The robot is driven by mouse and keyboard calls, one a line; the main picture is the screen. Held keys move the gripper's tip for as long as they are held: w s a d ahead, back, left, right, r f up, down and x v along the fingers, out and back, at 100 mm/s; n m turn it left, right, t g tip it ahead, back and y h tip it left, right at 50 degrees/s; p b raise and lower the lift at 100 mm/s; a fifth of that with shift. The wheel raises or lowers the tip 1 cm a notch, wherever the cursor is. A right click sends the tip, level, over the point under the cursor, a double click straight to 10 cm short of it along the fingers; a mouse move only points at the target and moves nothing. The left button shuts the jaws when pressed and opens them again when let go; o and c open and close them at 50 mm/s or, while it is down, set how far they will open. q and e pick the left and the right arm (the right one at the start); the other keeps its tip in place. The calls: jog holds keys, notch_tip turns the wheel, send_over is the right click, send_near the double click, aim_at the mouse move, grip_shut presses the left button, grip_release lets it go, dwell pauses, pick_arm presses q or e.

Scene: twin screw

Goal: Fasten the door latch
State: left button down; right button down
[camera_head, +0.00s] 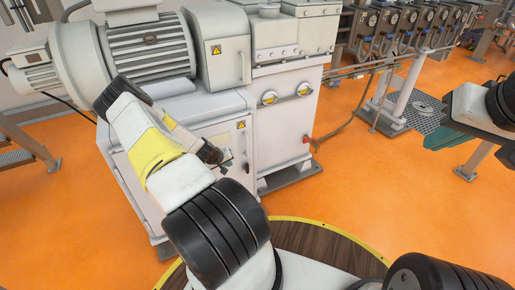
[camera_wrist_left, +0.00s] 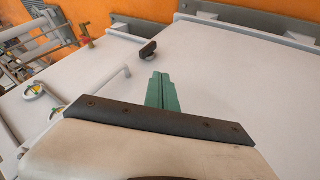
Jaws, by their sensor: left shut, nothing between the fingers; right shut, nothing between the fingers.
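The door (camera_head: 226,135) is a white cabinet panel under the motor, and it fills much of the left wrist view (camera_wrist_left: 220,85). A small dark latch (camera_wrist_left: 147,50) sits on the panel in the left wrist view. I cannot make it out clearly in the head view. My left gripper (camera_head: 228,166) is in front of the door. Its green fingers (camera_wrist_left: 159,88) are shut and empty, with their tips pointing toward the latch and apart from it in the picture. My right gripper (camera_head: 447,137) is shut and empty at the far right, away from the door.
A pale bar handle (camera_wrist_left: 113,86) is left of the fingers in the left wrist view. The motor (camera_head: 150,42) stands above the door. The orange floor (camera_head: 350,185) between the machine and my right arm is clear.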

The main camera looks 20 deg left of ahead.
pick_arm(q)
jog(key=shift+s+a+f, duration=0.1)
jog(key=shift+a+f, duration=0.05)
jog(key=shift+f, duration=0.1)
send_near(245, 166)
notch_tip(245, 166, down, 3)
jog(key=a, duration=0.2)
jog(key=shift+w+d+f, duration=0.15)
jog(key=shift+w+d, duration=0.45)
jog(key=shift+w+d+f, duration=0.2)
jog(key=shift+w+d, duration=0.4)
